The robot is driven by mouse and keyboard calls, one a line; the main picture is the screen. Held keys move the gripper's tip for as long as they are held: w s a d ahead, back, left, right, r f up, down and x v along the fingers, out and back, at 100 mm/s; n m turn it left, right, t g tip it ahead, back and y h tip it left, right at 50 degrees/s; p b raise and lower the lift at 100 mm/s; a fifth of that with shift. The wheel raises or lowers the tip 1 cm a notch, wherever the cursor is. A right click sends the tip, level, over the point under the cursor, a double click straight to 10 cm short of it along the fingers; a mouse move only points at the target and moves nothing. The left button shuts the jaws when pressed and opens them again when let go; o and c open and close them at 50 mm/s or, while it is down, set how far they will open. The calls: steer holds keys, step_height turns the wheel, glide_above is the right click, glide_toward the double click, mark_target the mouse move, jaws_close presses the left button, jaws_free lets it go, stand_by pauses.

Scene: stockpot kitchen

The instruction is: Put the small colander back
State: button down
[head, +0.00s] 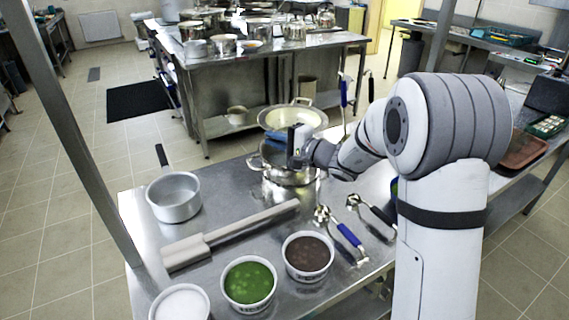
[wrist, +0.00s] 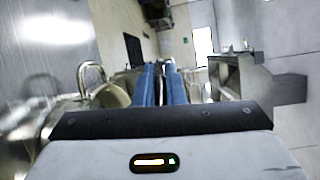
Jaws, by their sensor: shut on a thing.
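A pale bowl with a wide rim and loop handles, which looks like the small colander (head: 291,117), shows just behind my gripper in the head view. In the wrist view a pale bowl (wrist: 114,97) with a metal loop handle is close to the left of the fingers. My gripper (head: 272,150) has blue fingers and is over a shiny steel pot (head: 292,178) on the near table. The exact contact with the colander is hidden.
A post (head: 75,130) rises at left. Another table (head: 265,57) stands behind.

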step_height(320, 180, down, 8)
steer(key=shift+f+p, duration=0.2)
steer(key=shift+p, duration=0.15)
steer(key=shift+f, duration=0.1)
steer(key=shift+f+b, duration=0.25)
steer(key=shift+b, duration=0.3)
steer(key=shift+f+b, duration=0.2)
steer(key=shift+b, duration=0.15)
steer(key=c, duration=1.5)
jaws_free()
steer(key=shift+r, duration=0.2)
